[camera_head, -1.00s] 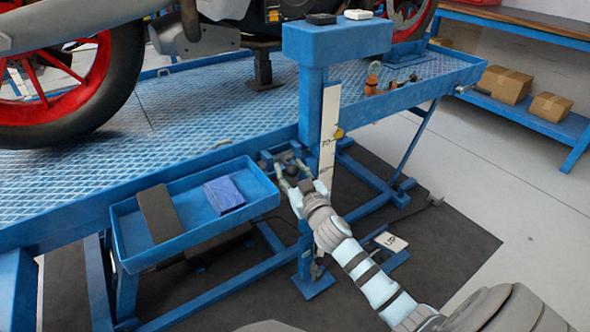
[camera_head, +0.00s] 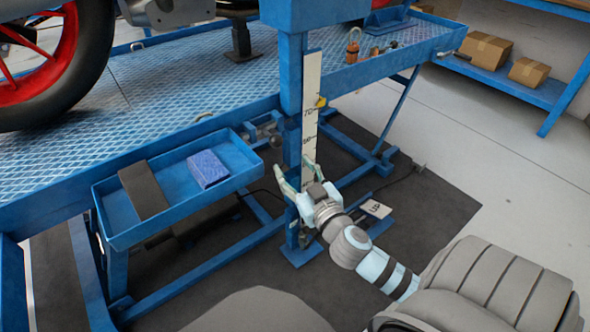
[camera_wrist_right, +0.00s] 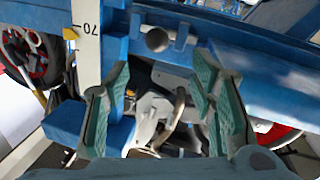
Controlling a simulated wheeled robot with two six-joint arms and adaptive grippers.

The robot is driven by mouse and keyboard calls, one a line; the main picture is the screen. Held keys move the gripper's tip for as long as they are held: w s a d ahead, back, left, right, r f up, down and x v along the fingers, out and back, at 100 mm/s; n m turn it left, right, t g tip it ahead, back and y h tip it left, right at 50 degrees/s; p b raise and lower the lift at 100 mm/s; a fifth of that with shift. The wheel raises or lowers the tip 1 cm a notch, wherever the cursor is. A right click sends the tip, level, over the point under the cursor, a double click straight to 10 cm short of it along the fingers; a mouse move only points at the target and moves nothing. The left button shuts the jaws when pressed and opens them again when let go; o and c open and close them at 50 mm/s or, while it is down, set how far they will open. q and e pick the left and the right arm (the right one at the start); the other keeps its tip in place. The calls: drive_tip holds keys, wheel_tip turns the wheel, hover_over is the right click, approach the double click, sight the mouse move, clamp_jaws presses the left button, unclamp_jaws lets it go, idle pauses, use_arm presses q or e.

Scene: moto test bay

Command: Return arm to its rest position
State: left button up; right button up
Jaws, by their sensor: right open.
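My right arm comes in from the lower right of the head view. Its gripper (camera_head: 295,177) is open and empty, in front of the blue post (camera_head: 290,75) and low beside the white scale strip (camera_head: 311,75). A dark ball-ended lever (camera_head: 277,140) sits on a bracket at the lift's edge, above and left of the fingertips and apart from them. In the right wrist view the two green-padded fingers (camera_wrist_right: 163,65) stand wide apart with nothing gripped. The ball (camera_wrist_right: 157,39) shows beyond them. My left gripper is out of view.
A blue tray (camera_head: 113,215) with a dark strip (camera_head: 144,189) and a blue cloth (camera_head: 207,168) is left of the gripper. The lift platform (camera_head: 170,90) carries a motorcycle. A footplate marked UP (camera_head: 376,208) is on the floor, where there is free room at right.

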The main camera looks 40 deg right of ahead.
idle(0.5)
drive_tip(key=s+d+f+g+p, duration=0.1)
drive_tip(key=s+f+g+p, duration=0.3)
drive_tip(key=f+p, duration=0.35)
drive_tip(key=s+d+f+g+p, duration=0.2)
drive_tip(key=s+f+g+p, duration=0.3)
drive_tip(key=f, duration=0.4)
use_arm(q)
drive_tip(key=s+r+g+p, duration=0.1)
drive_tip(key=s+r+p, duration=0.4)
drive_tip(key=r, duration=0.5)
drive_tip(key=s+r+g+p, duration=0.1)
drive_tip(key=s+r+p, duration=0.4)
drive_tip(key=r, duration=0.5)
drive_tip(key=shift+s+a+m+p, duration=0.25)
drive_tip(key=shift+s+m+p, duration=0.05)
drive_tip(key=shift+p, duration=0.5)
use_arm(e)
drive_tip(key=s+a+f+g+y, duration=0.1)
drive_tip(key=s+a+f+g, duration=0.1)
drive_tip(key=s, duration=0.8)
drive_tip(key=s+a+f+g+y, duration=0.1)
drive_tip(key=s+a+f+g, duration=0.2)
drive_tip(key=s, duration=0.6)
drive_tip(key=s+a+f+g+y, duration=0.1)
drive_tip(key=s+a+f, duration=0.4)
drive_tip(key=s, duration=0.5)
drive_tip(key=shift+s+a+n+g, duration=0.25)
drive_tip(key=shift+s+n+g, duration=0.1)
drive_tip(key=shift+g, duration=0.35)
